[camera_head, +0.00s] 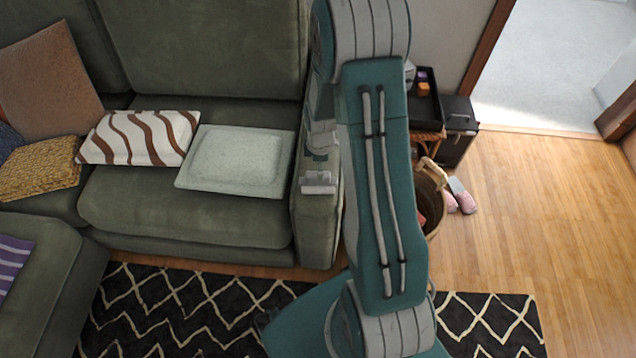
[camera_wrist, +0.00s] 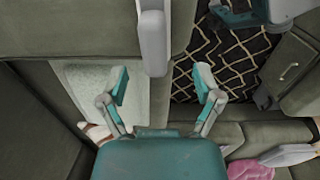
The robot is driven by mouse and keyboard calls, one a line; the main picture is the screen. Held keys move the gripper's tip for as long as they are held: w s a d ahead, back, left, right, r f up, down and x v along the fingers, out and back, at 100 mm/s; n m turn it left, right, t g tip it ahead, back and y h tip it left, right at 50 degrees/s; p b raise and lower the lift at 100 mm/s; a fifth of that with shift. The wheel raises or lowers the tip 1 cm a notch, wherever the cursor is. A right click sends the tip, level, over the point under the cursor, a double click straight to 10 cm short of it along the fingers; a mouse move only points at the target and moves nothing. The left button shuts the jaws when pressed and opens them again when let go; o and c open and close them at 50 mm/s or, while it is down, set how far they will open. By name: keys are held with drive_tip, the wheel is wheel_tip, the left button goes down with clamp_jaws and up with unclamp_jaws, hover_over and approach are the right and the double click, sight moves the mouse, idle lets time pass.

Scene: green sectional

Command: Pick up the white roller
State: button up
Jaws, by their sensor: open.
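The white roller (camera_head: 319,182) is a small pale grey-white object on top of the green sofa armrest (camera_head: 317,230), just left of my arm in the head view. In the wrist view the roller (camera_wrist: 153,42) is long and pale and lies at the top centre, beyond the fingertips. My gripper (camera_wrist: 163,82) is open and empty, its two fingers spread wide apart. The roller is in line with the gap between them and not held. In the head view my arm hides most of the gripper.
A white cushion (camera_head: 235,162) and a brown-striped pillow (camera_head: 139,138) lie on the sofa, left of the armrest. A wicker basket (camera_head: 430,195), pink slippers (camera_head: 461,196) and a black tray (camera_head: 425,100) stand to the right.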

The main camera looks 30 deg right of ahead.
drive_tip(key=f, duration=0.5)
drive_tip(key=w+f, duration=0.1)
drive_tip(key=f, duration=0.1)
drive_tip(key=shift+a+f, duration=0.1)
drive_tip(key=shift+f, duration=0.15)
drive_tip(key=shift+c, duration=0.3)
clamp_jaws()
